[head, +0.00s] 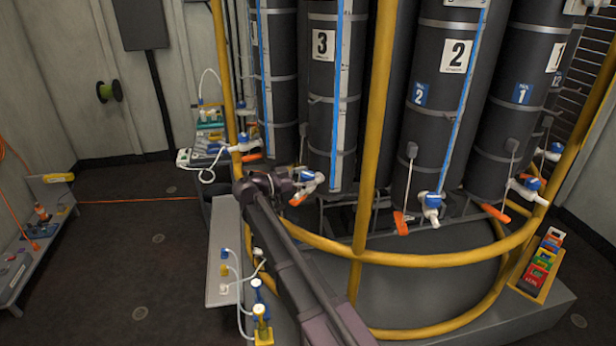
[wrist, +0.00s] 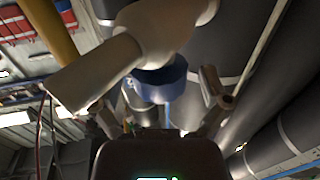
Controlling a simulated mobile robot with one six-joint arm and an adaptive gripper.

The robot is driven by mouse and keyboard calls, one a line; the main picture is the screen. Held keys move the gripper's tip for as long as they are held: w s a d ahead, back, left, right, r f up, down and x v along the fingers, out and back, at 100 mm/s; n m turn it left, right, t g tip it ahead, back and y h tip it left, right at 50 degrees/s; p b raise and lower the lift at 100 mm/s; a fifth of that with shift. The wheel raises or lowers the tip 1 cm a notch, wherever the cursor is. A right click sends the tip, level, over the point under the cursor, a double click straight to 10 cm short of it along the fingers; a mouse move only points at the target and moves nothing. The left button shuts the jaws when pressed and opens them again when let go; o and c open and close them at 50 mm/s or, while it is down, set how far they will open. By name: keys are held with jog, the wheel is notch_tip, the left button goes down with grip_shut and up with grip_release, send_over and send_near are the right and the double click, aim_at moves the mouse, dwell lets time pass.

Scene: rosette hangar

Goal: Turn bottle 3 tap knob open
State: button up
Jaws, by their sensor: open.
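Bottle 3 (head: 322,95) is a tall dark grey cylinder with a white "3" label, standing upright in the rack. Its white tap with a blue knob (head: 307,175) sits low on its front. My gripper (head: 288,180) is just left of this tap in the head view, and my arm partly covers the area. In the wrist view the blue knob (wrist: 160,78) is ahead, between the open fingers of my gripper (wrist: 162,103). The white tap body (wrist: 145,35) crosses above and to the left, hiding part of the left finger. Whether a finger touches the knob I cannot tell.
A yellow rail (head: 420,258) curves around the rack, with a yellow upright post (head: 372,130) right of bottle 3. Bottle 2 (head: 440,110) stands to the right. A grey bench (head: 222,250) with small fittings is below left. The floor at left is mostly clear.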

jog(key=shift+d, duration=0.15)
jog(key=c, duration=1.2)
jog(key=shift+o, duration=0.2)
